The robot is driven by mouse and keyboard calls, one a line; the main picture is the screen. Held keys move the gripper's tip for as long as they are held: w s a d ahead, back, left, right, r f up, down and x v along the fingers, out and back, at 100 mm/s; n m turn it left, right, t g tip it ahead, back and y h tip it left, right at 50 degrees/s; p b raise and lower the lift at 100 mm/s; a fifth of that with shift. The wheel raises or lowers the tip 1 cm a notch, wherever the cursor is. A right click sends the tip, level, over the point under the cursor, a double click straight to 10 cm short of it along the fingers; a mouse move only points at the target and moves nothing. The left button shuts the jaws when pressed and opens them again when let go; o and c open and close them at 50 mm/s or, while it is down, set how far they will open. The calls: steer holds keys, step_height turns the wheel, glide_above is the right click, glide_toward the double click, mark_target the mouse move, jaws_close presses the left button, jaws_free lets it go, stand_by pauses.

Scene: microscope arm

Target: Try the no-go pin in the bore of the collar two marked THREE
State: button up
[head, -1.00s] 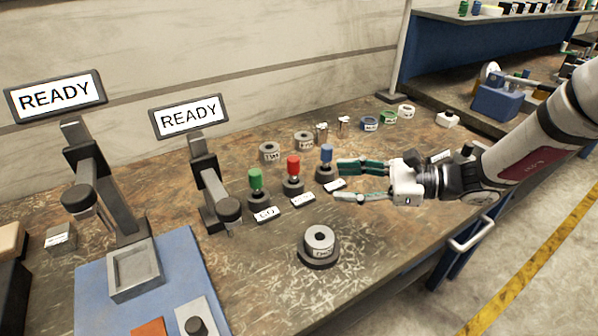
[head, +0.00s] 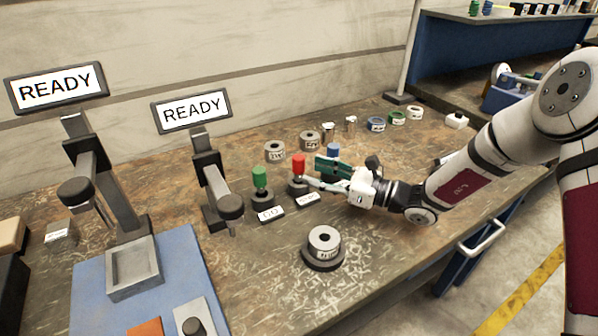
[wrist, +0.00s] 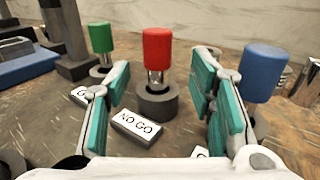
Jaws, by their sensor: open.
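The no-go pin has a red handle (head: 299,165) and stands upright in a dark round holder behind the NO GO label; the wrist view shows its red handle (wrist: 157,48) and label (wrist: 136,126) clearly. My gripper (head: 315,172) is open and empty. Its teal-padded fingers (wrist: 160,95) point toward the red pin, which shows between them, beyond the tips. A grey collar (head: 324,240) sits on a dark round stand nearer the table's front, bore facing up. Its label is too small to read surely.
A green-handled pin (head: 260,178) stands left of the red one, and a blue-handled pin (wrist: 264,72) stands right, close to the right finger. More collars (head: 309,140) stand behind. Two stands with READY screens (head: 192,111) are at left. Bench between collar and front edge is clear.

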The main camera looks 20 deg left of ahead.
mark_target(299, 168)
steer(key=shift+w+a, duration=0.15)
steer(key=shift+a, duration=2.5)
steer(key=shift+c, duration=0.6)
jaws_close()
